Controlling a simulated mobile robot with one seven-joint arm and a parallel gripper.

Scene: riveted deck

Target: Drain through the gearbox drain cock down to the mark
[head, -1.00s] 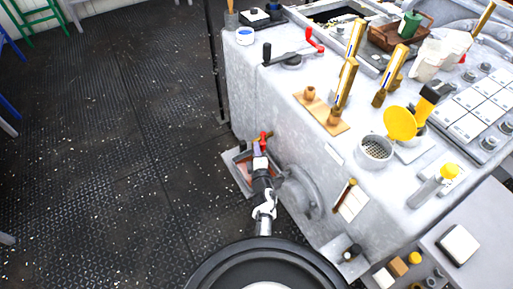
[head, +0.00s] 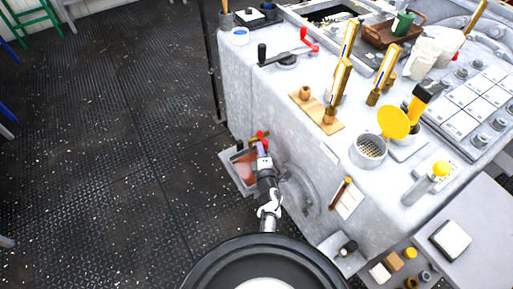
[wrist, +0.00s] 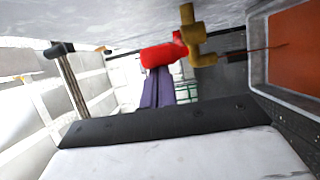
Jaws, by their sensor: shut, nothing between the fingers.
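The drain cock shows as a brass body (wrist: 193,35) with a red handle (wrist: 160,54) in the wrist view, and its red handle (head: 261,138) shows low on the grey gearbox (head: 300,160). My gripper (head: 263,151) is shut and empty, its purple fingers (wrist: 158,88) at or very near the handle; I cannot tell if they touch. A grey tray (wrist: 257,60) with orange-brown contents lies at the cock's outlet. A thin dark red line runs from the outlet to the tray. A brass gauge (head: 341,191) beside a white card is on the gearbox side; its level and mark are unreadable.
A lower grey bench (head: 470,215) holds small parts at the right.

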